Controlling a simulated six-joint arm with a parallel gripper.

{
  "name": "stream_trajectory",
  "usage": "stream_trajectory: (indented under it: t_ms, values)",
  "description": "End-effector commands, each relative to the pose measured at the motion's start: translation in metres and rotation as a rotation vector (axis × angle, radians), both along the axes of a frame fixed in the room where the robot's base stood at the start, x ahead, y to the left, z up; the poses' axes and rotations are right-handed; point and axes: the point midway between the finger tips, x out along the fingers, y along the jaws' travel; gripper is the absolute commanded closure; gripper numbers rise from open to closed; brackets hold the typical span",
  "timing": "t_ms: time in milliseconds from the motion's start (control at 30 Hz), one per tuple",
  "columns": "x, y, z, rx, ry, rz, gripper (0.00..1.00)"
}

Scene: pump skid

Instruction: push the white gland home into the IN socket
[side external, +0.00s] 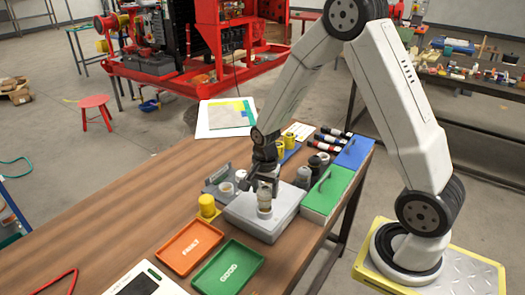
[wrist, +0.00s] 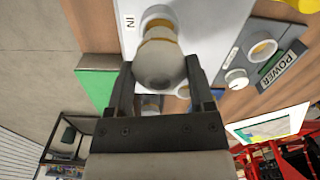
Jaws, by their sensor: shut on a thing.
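The white gland (wrist: 158,66) is between the two fingers of my gripper (wrist: 160,88), which is shut on it. It has amber bands in the wrist view. In the side view the gland (side external: 264,199) stands upright beneath my gripper (side external: 263,183), over the light grey box (side external: 241,217). The IN label (wrist: 130,21) is printed on the box face, just left of the gland. The gland's far end is at the box by this label. The IN socket's mouth is hidden, so I cannot tell how deep the gland sits.
Orange FAULT tray (side external: 190,247) and green GOOD tray (side external: 227,270) lie in front of the box. A yellow cylinder (side external: 207,204) stands to its left. A POWER panel (wrist: 262,65) with a knob is beside it. Green (side external: 325,192) and blue (side external: 354,152) cases stand right.

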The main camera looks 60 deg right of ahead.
Motion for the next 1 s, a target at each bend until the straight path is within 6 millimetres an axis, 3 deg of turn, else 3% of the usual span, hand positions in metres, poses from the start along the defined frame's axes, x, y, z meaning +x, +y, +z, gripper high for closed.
stream_trajectory:
  t_ms: [1000]
  values:
    - [0.0, 0.0, -0.014, 0.0, 0.0, 0.0, 1.0]
